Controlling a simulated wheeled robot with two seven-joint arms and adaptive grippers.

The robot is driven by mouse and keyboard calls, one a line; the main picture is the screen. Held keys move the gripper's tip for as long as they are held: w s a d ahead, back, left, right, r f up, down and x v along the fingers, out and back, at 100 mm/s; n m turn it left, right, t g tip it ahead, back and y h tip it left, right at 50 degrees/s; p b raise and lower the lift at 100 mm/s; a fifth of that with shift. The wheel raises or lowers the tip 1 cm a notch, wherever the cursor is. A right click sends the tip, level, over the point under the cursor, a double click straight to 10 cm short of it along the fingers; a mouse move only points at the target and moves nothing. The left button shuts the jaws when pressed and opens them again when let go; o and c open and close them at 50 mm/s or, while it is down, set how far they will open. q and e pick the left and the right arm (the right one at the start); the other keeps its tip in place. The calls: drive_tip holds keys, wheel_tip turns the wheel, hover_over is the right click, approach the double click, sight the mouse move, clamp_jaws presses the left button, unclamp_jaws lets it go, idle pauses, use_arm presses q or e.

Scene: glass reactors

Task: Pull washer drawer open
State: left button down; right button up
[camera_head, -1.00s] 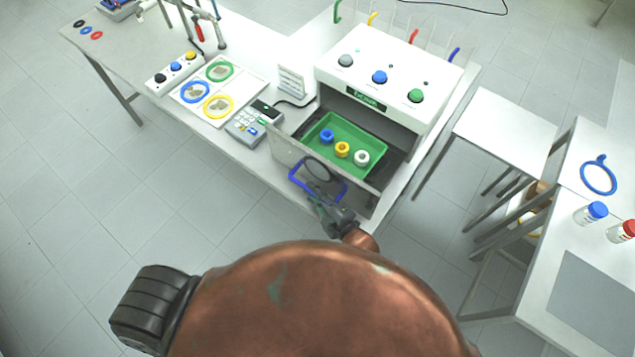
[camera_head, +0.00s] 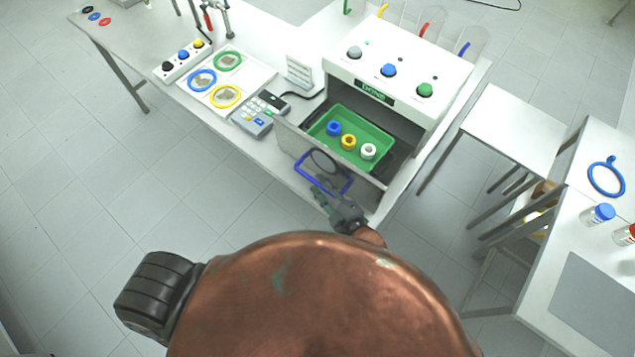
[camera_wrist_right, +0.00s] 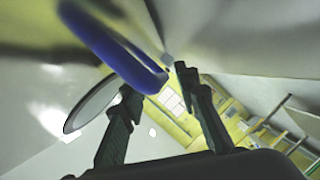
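The washer (camera_head: 395,75) is a white machine with grey, blue and green knobs on top. Its drawer (camera_head: 290,140) is pulled out, with a green tray (camera_head: 352,112) inside holding blue, yellow and white rings. A blue loop handle (camera_head: 304,165) is on the drawer front. My right gripper (camera_head: 322,192) is just in front of the handle's lower edge. In the right wrist view my right gripper (camera_wrist_right: 156,80) has its fingers apart, with the blue handle (camera_wrist_right: 110,50) at the fingertips. I cannot tell whether they touch. My left gripper is not in view.
Left of the drawer, the white table (camera_head: 275,165) holds a keypad device (camera_head: 260,113), a mat with coloured rings (camera_head: 250,78) and a button strip (camera_head: 183,62). A side table (camera_head: 505,125) stands at right. The floor in front is clear.

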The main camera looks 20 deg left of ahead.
drive_tip(key=v, duration=1)
drive_tip(key=shift+s+r, duration=0.1)
drive_tip(key=shift+s+d, duration=0.1)
